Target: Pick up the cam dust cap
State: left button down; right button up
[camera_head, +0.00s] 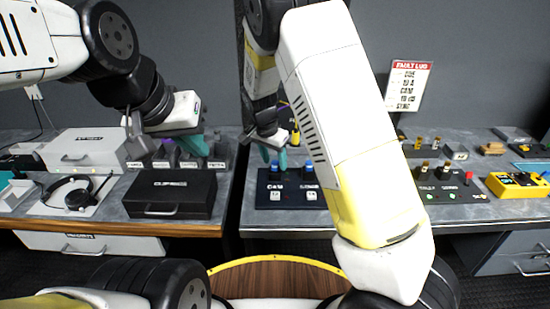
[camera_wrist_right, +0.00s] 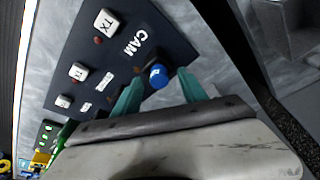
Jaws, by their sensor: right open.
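The cam dust cap (camera_wrist_right: 158,75) is a small round blue cap beside the CAM label on a dark panel (camera_wrist_right: 105,45). In the right wrist view it lies between the teal fingertips of my right gripper (camera_wrist_right: 161,80), with visible gaps on both sides. In the head view my right gripper (camera_head: 274,157) points down over the left part of the panel (camera_head: 292,203), near the blue cap (camera_head: 275,167) there. My left gripper (camera_head: 193,144) hangs over the left desk, away from the panel; its finger gap is not clear.
Another blue cap (camera_head: 308,172) stands on the panel's right. A black case (camera_head: 171,193), a white case (camera_head: 84,148) and a headset (camera_head: 75,195) are on the left desk. A yellow device (camera_head: 517,185) is at the right. A gap separates the desks.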

grip_shut()
jog(key=shift+r, duration=0.1)
dwell(0.3)
